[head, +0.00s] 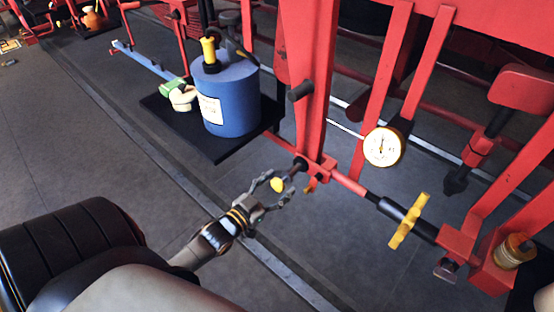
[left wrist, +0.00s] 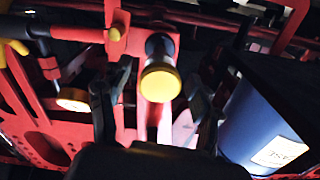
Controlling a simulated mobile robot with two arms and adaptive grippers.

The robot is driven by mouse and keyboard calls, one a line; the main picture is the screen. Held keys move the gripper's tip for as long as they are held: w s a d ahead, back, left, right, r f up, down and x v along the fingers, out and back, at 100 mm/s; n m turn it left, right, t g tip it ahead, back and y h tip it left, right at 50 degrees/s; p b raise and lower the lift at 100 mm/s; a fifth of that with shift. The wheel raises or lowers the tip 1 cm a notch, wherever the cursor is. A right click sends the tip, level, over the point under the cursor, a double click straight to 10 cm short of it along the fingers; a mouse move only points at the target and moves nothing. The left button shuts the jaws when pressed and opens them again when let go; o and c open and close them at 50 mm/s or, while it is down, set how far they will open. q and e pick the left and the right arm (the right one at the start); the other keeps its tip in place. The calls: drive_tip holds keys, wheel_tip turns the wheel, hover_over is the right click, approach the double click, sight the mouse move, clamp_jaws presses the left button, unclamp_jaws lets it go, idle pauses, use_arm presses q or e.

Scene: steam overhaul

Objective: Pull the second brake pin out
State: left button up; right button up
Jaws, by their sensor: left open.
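The brake pin has a round yellow head (head: 277,184) on a dark shaft. The shaft sits in the foot of a red upright post (head: 307,95). My left gripper (head: 282,187) is open, with its fingers on either side of the yellow head. In the left wrist view the yellow head (left wrist: 160,84) faces the camera between the open fingers of my left gripper (left wrist: 158,88), with a gap on each side. I cannot tell whether the far part of the shaft touches a finger. My right gripper is not in view.
A blue drum (head: 230,98) stands on a black mat (head: 165,112) left of the post. Red bars cross behind.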

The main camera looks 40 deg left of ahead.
use_arm(q)
drive_tip(key=s, duration=1.2)
drive_tip(key=shift+a, duration=0.45)
